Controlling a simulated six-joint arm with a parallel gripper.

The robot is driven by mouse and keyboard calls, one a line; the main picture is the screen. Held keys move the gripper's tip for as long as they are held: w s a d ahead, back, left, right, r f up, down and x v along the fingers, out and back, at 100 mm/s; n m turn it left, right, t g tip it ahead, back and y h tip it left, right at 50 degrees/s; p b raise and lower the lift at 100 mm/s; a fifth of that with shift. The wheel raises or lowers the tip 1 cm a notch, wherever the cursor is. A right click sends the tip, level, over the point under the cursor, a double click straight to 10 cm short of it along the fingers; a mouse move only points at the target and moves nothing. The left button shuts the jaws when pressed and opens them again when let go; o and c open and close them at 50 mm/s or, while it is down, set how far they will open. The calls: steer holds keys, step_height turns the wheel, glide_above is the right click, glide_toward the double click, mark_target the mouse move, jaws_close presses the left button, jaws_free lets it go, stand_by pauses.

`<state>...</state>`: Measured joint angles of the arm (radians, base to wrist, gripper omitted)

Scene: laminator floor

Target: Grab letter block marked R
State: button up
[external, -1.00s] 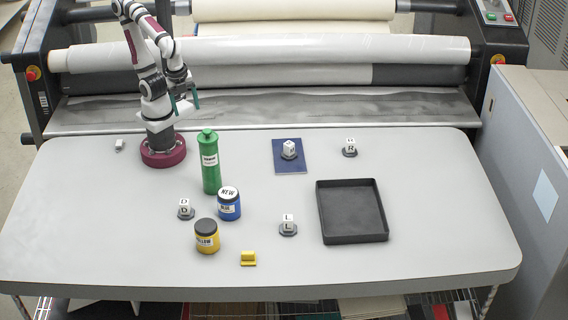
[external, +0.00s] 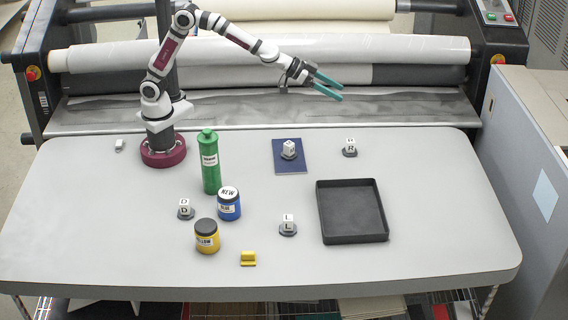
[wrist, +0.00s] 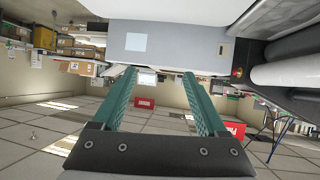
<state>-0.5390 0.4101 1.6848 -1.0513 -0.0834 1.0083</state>
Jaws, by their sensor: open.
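The white letter block marked R (external: 350,145) sits on a small dark round base at the back right of the table in the external view. My gripper (external: 342,88) is open and empty, with teal fingers pointing right. It is raised above the back of the table, up and slightly left of the R block in the picture. In the wrist view my open fingers (wrist: 160,75) show with nothing between them, and the R block is not seen there.
Another block (external: 289,147) stands on a blue mat (external: 291,169), left of the R block. A black tray (external: 352,238) lies in front. Blocks D (external: 185,207) and L (external: 288,222), a green bottle (external: 210,165), blue jar (external: 229,207) and yellow jar (external: 207,237) stand further left. The laminator rollers (external: 270,50) are behind.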

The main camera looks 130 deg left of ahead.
mark_target(347, 141)
steer(key=s+a+f+n+g+y, duration=0.2)
steer(key=a, duration=0.4)
steer(key=s+a+f+n+g+y, duration=0.1)
steer(key=s+a+f+n+y, duration=0.15)
steer(key=a, duration=0.25)
steer(key=shift+m+h, duration=0.45)
steer(key=shift+h, duration=0.1)
steer(key=f, duration=2.2)
steer(key=shift+w+d, duration=0.15)
steer(key=shift+d, duration=0.05)
steer(key=x, duration=0.3)
steer(key=shift+r, duration=0.25)
jaws_close()
steer(key=shift+r, duration=0.1)
